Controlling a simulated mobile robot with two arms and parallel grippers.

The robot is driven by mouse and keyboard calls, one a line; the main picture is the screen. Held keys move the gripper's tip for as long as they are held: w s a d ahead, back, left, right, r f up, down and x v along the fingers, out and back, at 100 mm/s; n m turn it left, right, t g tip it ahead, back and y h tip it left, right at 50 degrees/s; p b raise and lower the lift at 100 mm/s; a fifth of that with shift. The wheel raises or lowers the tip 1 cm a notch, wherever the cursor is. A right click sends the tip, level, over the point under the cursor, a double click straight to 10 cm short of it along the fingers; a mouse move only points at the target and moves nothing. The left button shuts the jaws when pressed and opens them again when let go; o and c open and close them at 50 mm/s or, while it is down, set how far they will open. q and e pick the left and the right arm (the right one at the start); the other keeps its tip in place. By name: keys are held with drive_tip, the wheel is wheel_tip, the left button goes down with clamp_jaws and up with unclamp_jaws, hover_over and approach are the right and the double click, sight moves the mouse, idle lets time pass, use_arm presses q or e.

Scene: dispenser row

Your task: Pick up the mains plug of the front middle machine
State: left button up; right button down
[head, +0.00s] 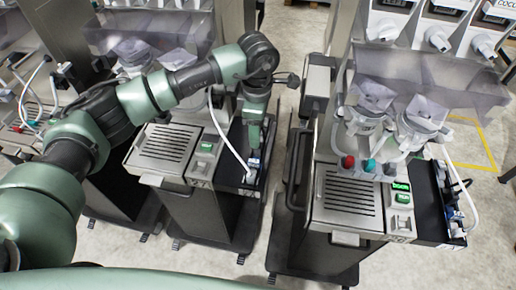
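The middle machine (165,146) has a slatted drip tray and a green-lit panel, with a dark side tray (233,190) on its right. A white cable (226,140) runs down from the machine to a small white and blue plug-like piece (253,163) in that side tray. My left gripper (254,150) points down over this piece, at or just above it. Its fingers are small and partly hidden by the arm, so I cannot tell whether they are open or shut on it. My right gripper is not in view.
Another machine (350,190) stands to the right, with clear hoppers, coloured knobs and its own cable (462,195) at its side tray. A dark handle (295,170) stands in the narrow gap between the machines. Part of another machine shows at the far left. Pale floor is free in front.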

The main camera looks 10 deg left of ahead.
use_arm(q)
wheel_tip(320, 180, down, 5)
drive_tip(key=shift+r+b, duration=0.1)
drive_tip(key=shift+b, duration=0.85)
drive_tip(key=shift+w+f, duration=0.1)
drive_tip(key=shift+f, duration=0.1)
clamp_jaws()
drive_tip(key=shift+r, duration=0.1)
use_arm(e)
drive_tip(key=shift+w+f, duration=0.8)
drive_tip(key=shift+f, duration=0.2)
